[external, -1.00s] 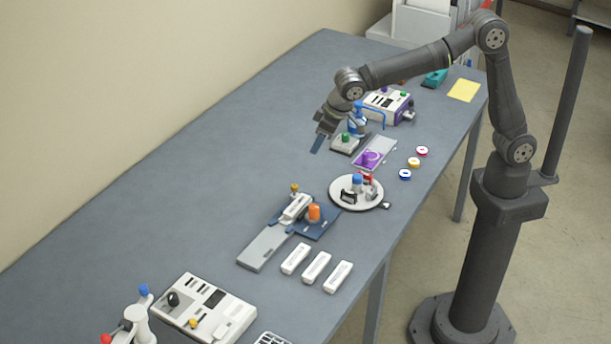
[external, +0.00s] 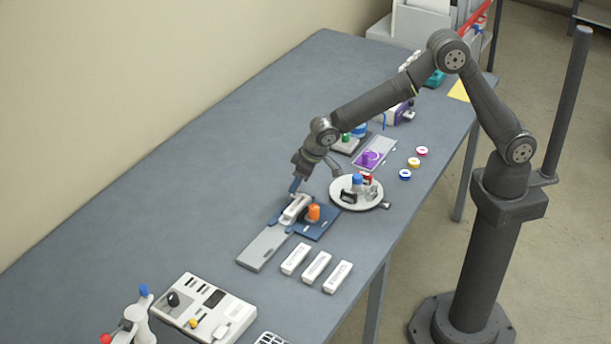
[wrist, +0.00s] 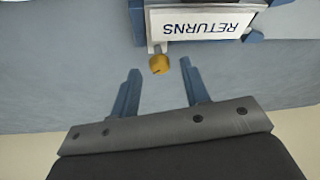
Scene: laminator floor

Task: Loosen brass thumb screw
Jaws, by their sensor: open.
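The brass thumb screw (wrist: 159,64) shows in the wrist view at the near end of a white block labelled RETURNS (wrist: 200,22). My gripper (wrist: 160,78) is open, with its two blue fingers apart. The screw lies between and just beyond the fingertips, and no contact shows. The screw is hidden behind my gripper there.
An orange knob (external: 313,212) stands on the blue plate beside the block. A round white turntable (external: 343,201) with small parts is close to the right. Several white blocks (external: 316,266) lie in front. The table left of the fixture is clear.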

